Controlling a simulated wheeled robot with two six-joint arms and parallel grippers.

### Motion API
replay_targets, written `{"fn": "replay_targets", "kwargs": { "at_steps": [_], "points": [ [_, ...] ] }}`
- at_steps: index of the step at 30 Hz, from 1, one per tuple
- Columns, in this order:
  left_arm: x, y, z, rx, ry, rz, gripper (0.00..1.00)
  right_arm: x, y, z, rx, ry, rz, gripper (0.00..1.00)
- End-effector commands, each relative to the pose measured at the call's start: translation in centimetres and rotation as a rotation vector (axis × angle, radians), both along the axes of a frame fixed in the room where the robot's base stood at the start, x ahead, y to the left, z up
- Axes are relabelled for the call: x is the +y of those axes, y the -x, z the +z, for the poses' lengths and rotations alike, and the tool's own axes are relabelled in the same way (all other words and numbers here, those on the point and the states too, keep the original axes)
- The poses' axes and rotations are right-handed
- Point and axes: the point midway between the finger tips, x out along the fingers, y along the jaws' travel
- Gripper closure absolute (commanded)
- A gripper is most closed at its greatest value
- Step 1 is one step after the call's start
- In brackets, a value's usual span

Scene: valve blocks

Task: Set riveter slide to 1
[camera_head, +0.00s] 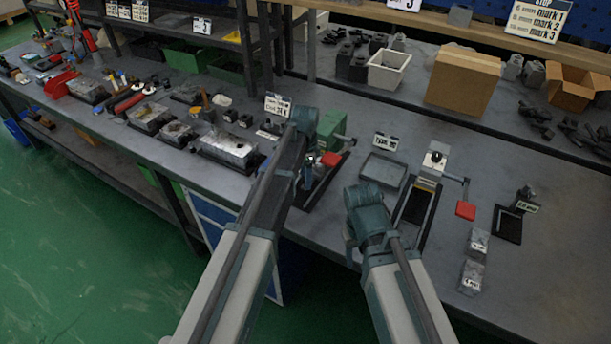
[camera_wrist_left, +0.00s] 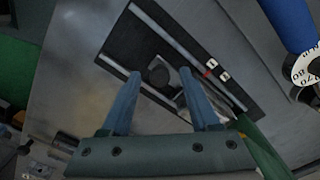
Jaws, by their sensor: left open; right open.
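The riveter (camera_head: 331,130) is a green machine with a red part at its front, on the bench in the head view. Its dark base plate (camera_wrist_left: 145,37) has light rails and shows in the left wrist view. A dark block (camera_wrist_left: 158,72), which looks like the slide, sits between the rails, with small white number labels (camera_wrist_left: 217,70) beside it. My left gripper (camera_wrist_left: 163,88) is open and empty, its two fingers over the plate on either side of the dark block. I cannot tell whether they touch it. My right arm shows in the head view, but I cannot make out its fingers.
A blue cylinder with a number dial (camera_wrist_left: 305,65) is at the right of the wrist view. On the bench stand a grey tray (camera_head: 383,169), another device with a red handle (camera_head: 465,210) and grey blocks (camera_head: 472,276). Boxes (camera_head: 464,80) stand behind.

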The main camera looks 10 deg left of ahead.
Motion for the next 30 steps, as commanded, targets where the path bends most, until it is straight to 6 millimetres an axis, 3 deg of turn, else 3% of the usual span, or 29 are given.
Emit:
{"fn": "replay_targets", "kwargs": {
  "at_steps": [11,30],
  "points": [
    [0.0,0.0,3.1,0.0,0.0,0.0,0.38,0.0,0.0,3.1,0.0,0.0,0.0,0.5],
    [0.0,0.0,12.7,0.0,0.0,0.0,0.38,0.0,0.0,12.7,0.0,0.0,0.001,0.5]
  ]
}}
